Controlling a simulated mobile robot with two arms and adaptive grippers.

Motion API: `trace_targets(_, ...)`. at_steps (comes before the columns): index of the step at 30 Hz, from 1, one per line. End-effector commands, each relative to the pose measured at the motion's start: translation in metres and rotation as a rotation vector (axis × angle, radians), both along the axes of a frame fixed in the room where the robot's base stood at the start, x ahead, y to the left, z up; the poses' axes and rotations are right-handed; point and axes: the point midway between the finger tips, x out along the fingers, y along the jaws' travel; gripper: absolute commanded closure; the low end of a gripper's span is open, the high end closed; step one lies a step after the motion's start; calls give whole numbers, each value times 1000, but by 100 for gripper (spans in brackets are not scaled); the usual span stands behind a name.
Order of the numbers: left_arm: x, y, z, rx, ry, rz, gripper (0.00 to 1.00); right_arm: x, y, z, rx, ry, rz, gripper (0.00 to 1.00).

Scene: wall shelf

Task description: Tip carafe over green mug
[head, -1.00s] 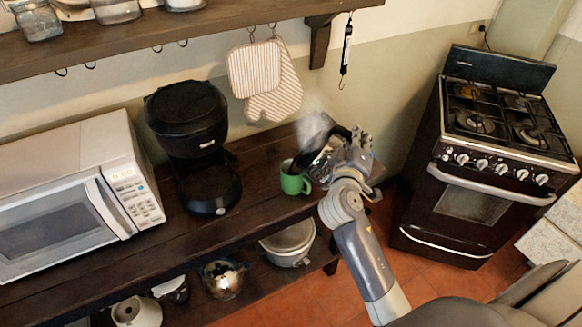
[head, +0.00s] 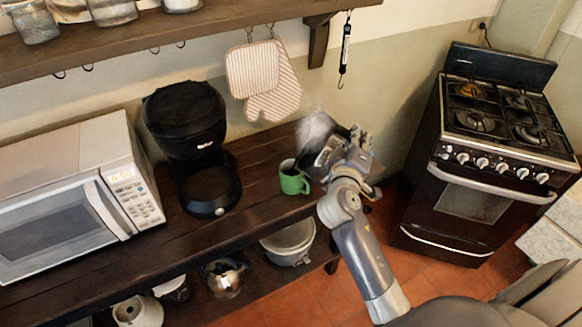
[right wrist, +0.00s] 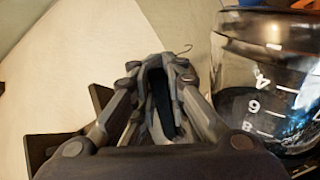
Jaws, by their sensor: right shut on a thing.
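The green mug (head: 293,182) stands upright on the wooden worktop and shows dark contents at its mouth. My right gripper (head: 350,146) is to the right of the mug, above the worktop. It is shut on the carafe's dark handle, as the right wrist view (right wrist: 162,100) shows. The glass carafe (right wrist: 268,85) has white scale numbers, a dark collar and dark liquid inside. In the head view, the gripper partly hides the carafe (head: 314,158), and its dark part is close to the mug's rim. I cannot tell its exact tilt. My left gripper is out of view.
Pale steam (head: 314,127) rises by the carafe. A black coffee maker (head: 190,145) and a white microwave (head: 70,205) stand to the left on the worktop (head: 250,205). A striped mitt (head: 272,95) hangs behind. A stove (head: 485,160) stands at the right.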

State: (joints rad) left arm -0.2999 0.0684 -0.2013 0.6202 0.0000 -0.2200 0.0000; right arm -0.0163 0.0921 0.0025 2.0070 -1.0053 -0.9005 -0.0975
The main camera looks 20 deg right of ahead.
Motion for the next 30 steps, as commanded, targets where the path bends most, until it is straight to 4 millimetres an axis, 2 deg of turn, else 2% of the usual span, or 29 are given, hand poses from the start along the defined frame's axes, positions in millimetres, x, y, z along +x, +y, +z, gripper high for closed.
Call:
trace_targets(5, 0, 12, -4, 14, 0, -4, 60, 0, -1, 1, 6, -13, -1, 100)
trace_targets(7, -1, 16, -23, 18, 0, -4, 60, -10, -10, -11, 70, -77, -4, 100)
trace_targets(8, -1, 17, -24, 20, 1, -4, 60, -17, -16, -4, 131, -140, -5, 100)
trace_targets(9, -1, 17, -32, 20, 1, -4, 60, -22, -21, -7, 196, -201, -3, 100)
trace_targets(12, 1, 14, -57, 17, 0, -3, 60, -33, -32, -27, 296, -299, 2, 100)
trace_targets(18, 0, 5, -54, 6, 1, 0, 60, -36, -36, -21, 331, -335, 9, 100)
trace_targets(26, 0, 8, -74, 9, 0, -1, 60, -45, -45, -41, 401, -399, 7, 100)
trace_targets(30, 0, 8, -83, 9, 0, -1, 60, -59, -58, -46, 518, -516, 8, 100)
